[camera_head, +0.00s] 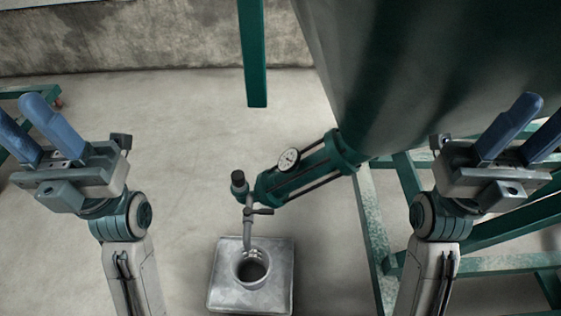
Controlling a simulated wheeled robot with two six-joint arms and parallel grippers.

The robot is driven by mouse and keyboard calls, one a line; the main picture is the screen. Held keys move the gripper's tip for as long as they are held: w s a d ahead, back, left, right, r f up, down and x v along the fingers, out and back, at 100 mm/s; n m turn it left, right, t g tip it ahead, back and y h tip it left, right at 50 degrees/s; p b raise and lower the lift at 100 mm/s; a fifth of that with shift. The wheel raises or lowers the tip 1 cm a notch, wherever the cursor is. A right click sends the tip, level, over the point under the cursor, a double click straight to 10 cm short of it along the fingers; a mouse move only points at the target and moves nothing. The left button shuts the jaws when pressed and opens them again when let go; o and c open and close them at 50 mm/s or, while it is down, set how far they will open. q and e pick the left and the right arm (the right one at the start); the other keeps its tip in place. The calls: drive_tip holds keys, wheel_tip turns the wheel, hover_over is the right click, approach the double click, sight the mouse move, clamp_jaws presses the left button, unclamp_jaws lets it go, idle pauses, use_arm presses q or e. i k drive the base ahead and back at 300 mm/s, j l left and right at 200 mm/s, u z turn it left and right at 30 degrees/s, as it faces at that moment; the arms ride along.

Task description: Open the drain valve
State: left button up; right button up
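The drain valve (254,211) is a small valve with a dark lever handle on a grey pipe. The pipe drops from the end of a green pipe assembly (300,172) toward a round opening in a metal drain box (222,283) on the floor. The lever sticks out to the right, roughly level. My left gripper (22,121) is at the left edge with its blue fingers spread apart, empty. My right gripper (524,130) is at the right edge with its blue fingers apart, empty. Both grippers are well away from the valve.
A large green tank (450,60) fills the upper right, on a green frame (376,235). A round gauge (289,159) sits on the pipe. A green post (252,55) hangs in view at top centre. The floor left of the drain is clear.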

sight(247, 212)
drive_tip(key=k+l+z, duration=0.15)
drive_tip(key=k+l, duration=0.2)
drive_tip(key=k, duration=0.15)
drive_tip(key=k+l+z, duration=0.15)
drive_tip(key=l, duration=0.25)
drive_tip(key=l+z, duration=0.15)
drive_tip(key=l, duration=0.25)
